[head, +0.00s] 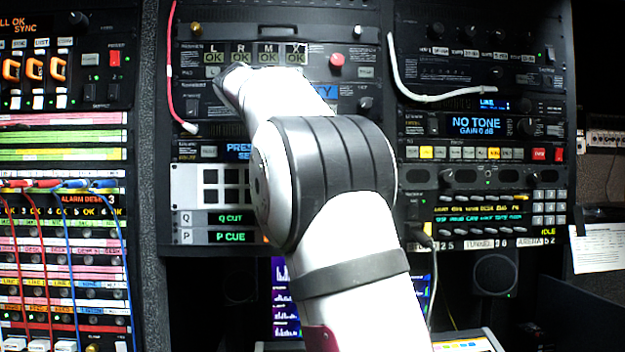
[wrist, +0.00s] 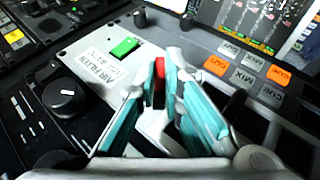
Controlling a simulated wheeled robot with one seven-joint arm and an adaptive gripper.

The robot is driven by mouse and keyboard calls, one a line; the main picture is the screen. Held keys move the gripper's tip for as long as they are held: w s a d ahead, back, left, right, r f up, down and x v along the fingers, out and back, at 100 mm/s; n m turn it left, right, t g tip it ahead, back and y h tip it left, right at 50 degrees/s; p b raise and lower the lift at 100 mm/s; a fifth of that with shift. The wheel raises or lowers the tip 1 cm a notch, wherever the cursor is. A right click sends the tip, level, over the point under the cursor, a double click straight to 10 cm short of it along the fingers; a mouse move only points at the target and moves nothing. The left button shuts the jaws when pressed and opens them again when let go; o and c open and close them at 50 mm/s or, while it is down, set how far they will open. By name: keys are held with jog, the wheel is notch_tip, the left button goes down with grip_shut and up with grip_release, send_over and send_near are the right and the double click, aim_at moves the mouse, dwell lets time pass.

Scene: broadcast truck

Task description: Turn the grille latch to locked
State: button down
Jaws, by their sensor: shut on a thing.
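I cannot tell for certain whether this red piece is the grille latch's handle.
In the wrist view a black knob (wrist: 64,98) is left of the fingers, and orange CUE and white MIX buttons (wrist: 244,74) are to the right. In the head view, cabled patch rows (head: 60,240) fill the left rack. A white cable (head: 430,92) hangs at the right rack.

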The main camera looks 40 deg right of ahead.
jog(key=shift+f+g+h, duration=0.1)
jog(key=shift+g+h, duration=0.2)
jog(key=shift+h, duration=0.2)
jog(key=c, duration=2)
grip_release()
jog(key=v, duration=0.7)
jog(key=shift+a, duration=0.2)
jog(key=shift+w+r, duration=0.1)
jog(key=shift+r, duration=0.1)
